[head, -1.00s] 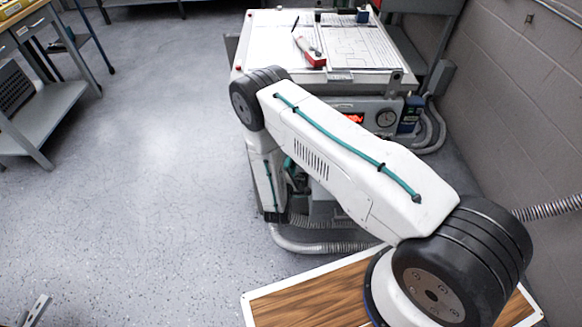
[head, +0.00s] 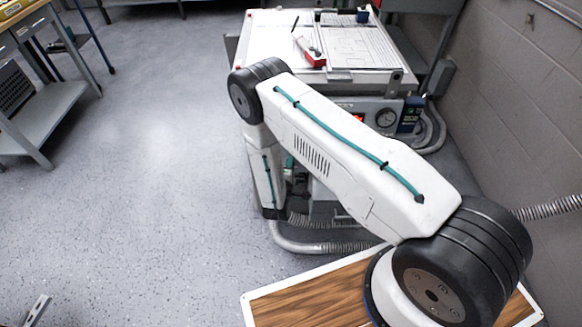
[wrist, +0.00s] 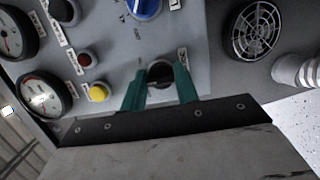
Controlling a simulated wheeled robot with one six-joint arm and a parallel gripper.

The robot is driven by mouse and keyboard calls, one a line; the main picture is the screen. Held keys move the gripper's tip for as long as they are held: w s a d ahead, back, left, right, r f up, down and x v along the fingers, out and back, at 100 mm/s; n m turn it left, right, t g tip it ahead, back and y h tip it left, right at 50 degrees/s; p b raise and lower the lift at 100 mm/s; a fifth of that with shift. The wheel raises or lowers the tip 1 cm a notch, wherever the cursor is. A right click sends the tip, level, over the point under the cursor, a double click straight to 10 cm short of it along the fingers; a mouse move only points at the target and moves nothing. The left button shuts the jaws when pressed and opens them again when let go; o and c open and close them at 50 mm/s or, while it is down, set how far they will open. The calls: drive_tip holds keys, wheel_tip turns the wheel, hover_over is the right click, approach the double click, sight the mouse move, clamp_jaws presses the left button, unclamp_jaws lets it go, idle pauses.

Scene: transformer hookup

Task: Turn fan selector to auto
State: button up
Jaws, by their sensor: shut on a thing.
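In the wrist view, my gripper (wrist: 160,88) has its two green fingers closed around a black rotary knob (wrist: 160,73) on the grey panel (wrist: 215,60). The knob sits between the fingertips, with a small white label beside it at the upper right; its lettering is too small to read. The fingers cover the sides of the knob, and I cannot make out its pointer position. In the head view my gripper is hidden behind my arm, and so is the knob.
Near the knob are a yellow button (wrist: 99,92), a red button (wrist: 84,59), a blue knob (wrist: 145,8), a gauge (wrist: 42,95) and a round fan grille (wrist: 256,30). In the head view, a cabinet (head: 270,40) stands by the grey wall (head: 520,110). Open floor lies left.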

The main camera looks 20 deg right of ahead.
drive_tip(key=o, duration=1)
drive_tip(key=v, duration=0.8)
